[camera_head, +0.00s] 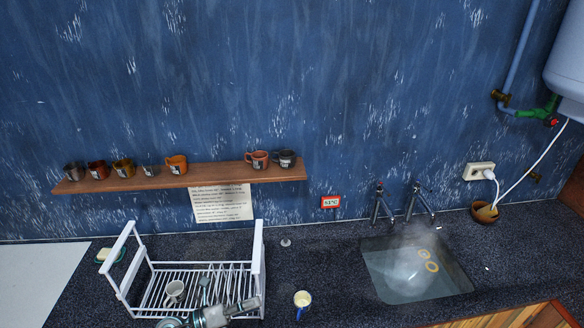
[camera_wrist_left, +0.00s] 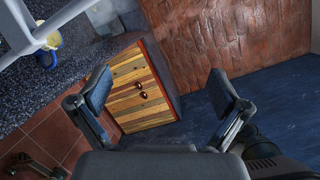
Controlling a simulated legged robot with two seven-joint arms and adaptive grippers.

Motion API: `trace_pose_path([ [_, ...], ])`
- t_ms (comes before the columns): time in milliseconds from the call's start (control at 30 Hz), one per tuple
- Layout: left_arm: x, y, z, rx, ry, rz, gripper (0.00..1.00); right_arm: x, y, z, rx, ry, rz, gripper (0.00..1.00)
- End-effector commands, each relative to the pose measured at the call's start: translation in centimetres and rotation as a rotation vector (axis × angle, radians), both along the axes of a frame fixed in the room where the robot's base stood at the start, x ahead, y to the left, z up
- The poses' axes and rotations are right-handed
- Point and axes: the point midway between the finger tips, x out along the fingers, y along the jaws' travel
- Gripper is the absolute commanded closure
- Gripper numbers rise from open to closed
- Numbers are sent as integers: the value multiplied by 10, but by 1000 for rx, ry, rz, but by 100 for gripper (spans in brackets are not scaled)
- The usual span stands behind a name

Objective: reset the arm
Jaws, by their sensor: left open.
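My left gripper (camera_head: 248,304) shows at the bottom of the head view, in front of the white dish rack (camera_head: 259,262) and overlapping its front edge. In the left wrist view its two fingers stand wide apart with nothing between them; the gripper (camera_wrist_left: 160,92) faces a striped wooden cabinet (camera_wrist_left: 140,97) and the blue floor. Whether the arm touches the rack cannot be told. My right gripper is in neither view.
A white mug (camera_head: 174,289) is in the rack. A cream and blue mug (camera_head: 302,300) stands right of the gripper. A wall shelf (camera_head: 215,175) holds several mugs. The sink (camera_head: 395,280) with several yellow rings is at the right. Dark counter between rack and sink is mostly clear.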

Motion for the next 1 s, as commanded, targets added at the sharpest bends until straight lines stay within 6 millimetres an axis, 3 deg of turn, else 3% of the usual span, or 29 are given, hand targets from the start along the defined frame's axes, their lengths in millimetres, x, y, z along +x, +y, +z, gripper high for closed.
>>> trace_pose_path([
  [100,10,15,30,-417,144,232,0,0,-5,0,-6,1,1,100],
  [167,18,38,31,-604,247,377,0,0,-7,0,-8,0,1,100],
  [267,25,83,3,-869,468,644,0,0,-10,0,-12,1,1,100],
  [367,13,124,-57,-1063,742,933,0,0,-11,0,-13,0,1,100],
  [400,0,136,-86,-1116,861,1052,0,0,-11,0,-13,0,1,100],
  [500,-41,150,-150,-1180,1134,1299,0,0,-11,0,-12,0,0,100],
  [600,-84,151,-195,-1182,1349,1477,0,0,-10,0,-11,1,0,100],
  [800,-161,138,-244,-1113,1671,1711,0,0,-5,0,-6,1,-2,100],
  [1000,-230,121,-267,-996,1932,1870,0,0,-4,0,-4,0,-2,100],
])
